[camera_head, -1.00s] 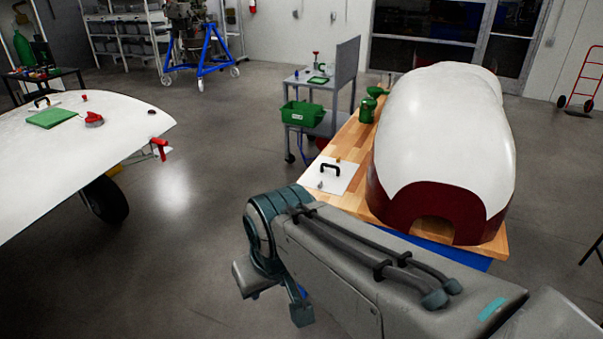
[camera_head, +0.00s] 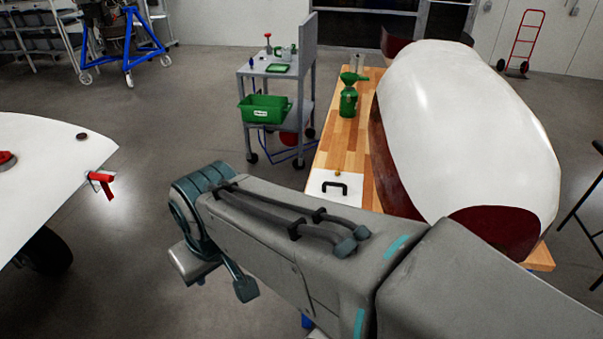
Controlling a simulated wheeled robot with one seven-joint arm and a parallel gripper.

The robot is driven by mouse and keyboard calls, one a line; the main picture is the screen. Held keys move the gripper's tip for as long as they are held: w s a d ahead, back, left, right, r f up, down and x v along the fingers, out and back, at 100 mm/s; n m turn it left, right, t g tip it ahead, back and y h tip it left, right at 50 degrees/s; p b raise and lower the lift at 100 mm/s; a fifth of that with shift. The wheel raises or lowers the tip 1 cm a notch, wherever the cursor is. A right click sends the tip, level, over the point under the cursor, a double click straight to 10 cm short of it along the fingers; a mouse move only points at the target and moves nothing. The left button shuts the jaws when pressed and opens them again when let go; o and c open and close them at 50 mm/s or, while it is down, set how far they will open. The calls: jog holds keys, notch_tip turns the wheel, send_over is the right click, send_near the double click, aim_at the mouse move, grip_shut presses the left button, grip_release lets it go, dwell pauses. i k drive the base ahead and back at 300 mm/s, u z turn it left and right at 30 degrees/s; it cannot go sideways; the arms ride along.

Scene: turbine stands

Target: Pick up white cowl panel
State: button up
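A flat white panel (camera_head: 321,187) with a black handle (camera_head: 334,188) lies on the near left part of the wooden table (camera_head: 341,145). It most likely is the white cowl panel. Its near edge is partly hidden behind my arm. A large white and dark red cowl (camera_head: 460,125) stands on the table to its right. My gripper (camera_head: 216,277) appears at the left end of my arm, left of and nearer than the panel and apart from it. Its fingers are not clear, and I see nothing held there.
A green bottle (camera_head: 348,102) stands on the table behind the panel. A grey cart (camera_head: 271,69) with a green bin (camera_head: 265,109) stands left of the table. A white wing-like surface (camera_head: 45,165) with a red clamp (camera_head: 103,184) is at far left. Floor between is free.

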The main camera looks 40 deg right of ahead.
aim_at(345, 188)
jog(key=i, duration=2.2)
jog(key=z, duration=3.75)
jog(key=i, duration=0.5)
